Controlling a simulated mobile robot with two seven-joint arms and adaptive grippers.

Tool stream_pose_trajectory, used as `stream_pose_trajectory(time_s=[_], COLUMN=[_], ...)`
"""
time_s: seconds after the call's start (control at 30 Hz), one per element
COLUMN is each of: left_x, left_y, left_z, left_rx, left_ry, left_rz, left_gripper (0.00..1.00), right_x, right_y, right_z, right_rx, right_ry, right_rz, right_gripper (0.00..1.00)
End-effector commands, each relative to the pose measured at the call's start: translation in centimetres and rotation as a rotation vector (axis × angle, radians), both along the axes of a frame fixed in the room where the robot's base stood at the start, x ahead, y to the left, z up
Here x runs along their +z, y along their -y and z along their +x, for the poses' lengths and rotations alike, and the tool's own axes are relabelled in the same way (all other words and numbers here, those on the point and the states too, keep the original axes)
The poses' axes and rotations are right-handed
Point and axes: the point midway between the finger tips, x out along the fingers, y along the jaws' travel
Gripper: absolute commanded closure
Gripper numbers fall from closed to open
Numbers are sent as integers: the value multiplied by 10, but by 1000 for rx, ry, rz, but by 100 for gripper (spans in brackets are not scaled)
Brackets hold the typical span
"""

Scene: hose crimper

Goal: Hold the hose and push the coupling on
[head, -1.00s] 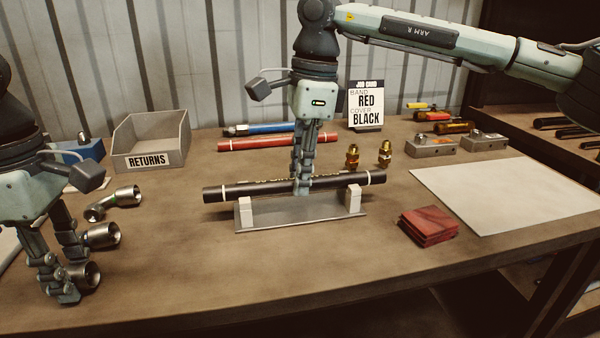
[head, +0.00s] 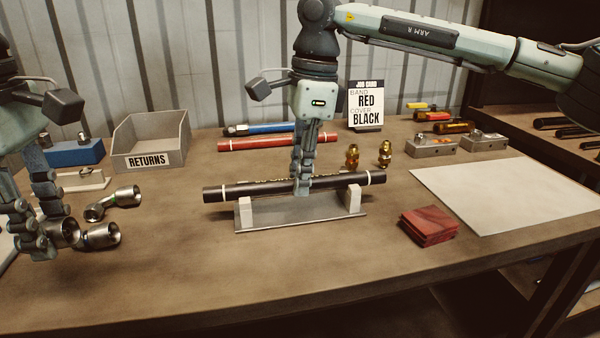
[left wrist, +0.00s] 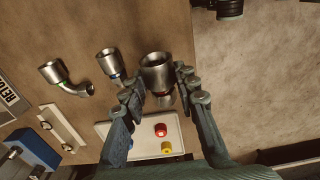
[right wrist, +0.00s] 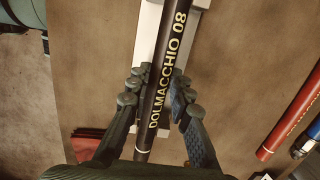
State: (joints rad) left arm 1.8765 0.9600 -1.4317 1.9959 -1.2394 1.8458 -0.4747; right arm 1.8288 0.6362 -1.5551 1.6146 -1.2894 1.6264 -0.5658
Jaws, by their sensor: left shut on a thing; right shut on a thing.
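The black hose (head: 235,190) with gold lettering and white bands near its ends lies level across a low grey stand (head: 275,218) with white end blocks. My right gripper (head: 302,188) is shut around the middle of the hose; in the right wrist view the fingers (right wrist: 155,92) flank its lettering. My left gripper (head: 45,240) is shut on a silver coupling (head: 66,232), well left of the hose.
A straight coupling (head: 100,236) and an elbow coupling (head: 115,202) lie by my left gripper. Behind are a returns bin (head: 150,140), a red hose (head: 270,143) and a job card (head: 366,108) reading band red, cover black. The front table middle is clear.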

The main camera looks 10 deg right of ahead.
Motion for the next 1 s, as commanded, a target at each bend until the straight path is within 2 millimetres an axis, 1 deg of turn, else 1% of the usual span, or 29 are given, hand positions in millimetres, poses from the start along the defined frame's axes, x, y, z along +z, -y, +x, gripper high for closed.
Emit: stream_pose_trajectory(time_s=[0.47,0.57,0.67,0.8,1.0], left_x=[0,-3,-12,-28,-41], left_y=[0,3,14,41,76], left_z=[0,2,11,27,42], left_rx=[0,-7,-31,-86,-156], left_ry=[1,15,66,184,326], left_rz=[0,5,15,35,48], left_gripper=[100,100,100,100,100], right_x=[1,0,0,1,0], right_y=[0,0,0,0,0], right_z=[0,0,0,0,0], right_rx=[0,0,0,0,0], right_ry=[1,1,1,1,1], right_rz=[1,1,1,1,0], right_gripper=[100,100,100,100,100])
